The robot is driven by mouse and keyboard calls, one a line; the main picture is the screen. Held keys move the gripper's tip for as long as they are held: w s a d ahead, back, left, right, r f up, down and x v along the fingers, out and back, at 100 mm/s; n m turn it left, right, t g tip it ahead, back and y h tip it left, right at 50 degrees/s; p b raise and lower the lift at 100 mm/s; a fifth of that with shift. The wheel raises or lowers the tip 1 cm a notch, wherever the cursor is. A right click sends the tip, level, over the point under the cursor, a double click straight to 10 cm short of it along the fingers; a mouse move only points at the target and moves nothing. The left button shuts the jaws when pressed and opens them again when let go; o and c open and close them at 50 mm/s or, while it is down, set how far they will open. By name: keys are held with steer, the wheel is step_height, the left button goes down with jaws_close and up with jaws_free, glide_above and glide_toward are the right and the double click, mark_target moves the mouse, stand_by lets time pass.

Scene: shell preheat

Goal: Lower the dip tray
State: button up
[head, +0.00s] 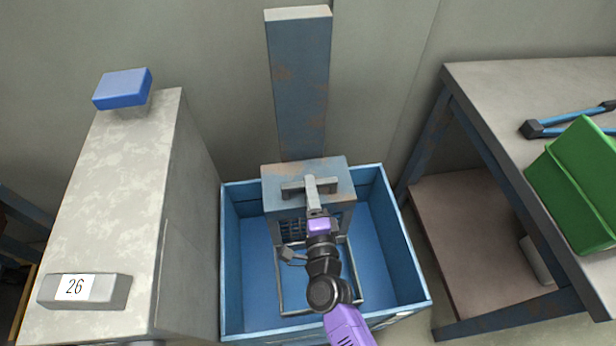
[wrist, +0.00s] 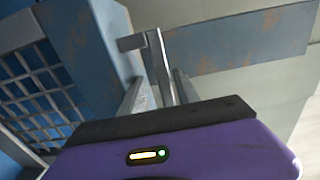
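A blue-grey block (head: 275,172) with a grey bar handle (head: 292,189) on top stands at the back of the blue tank (head: 229,240), in front of an upright column (head: 300,85). A wire grid (head: 292,228) shows below the block, and a thin grey tray frame (head: 281,290) lies low inside the tank; my arm hides part of it. My gripper (head: 313,188) is at the handle's middle. In the wrist view the handle (wrist: 132,42) is close to the grey fingers; whether they are closed on it is unclear. The grid (wrist: 30,90) is at left.
A grey cabinet (head: 120,170) with a blue knob block (head: 122,90) and a "26" label (head: 75,287) stands left. A workbench (head: 500,90) at right carries a green box (head: 580,180) and a blue-handled tool (head: 565,128).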

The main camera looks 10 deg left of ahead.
steer(key=v, duration=0.3)
steer(key=shift+s, duration=0.15)
stand_by(1.0)
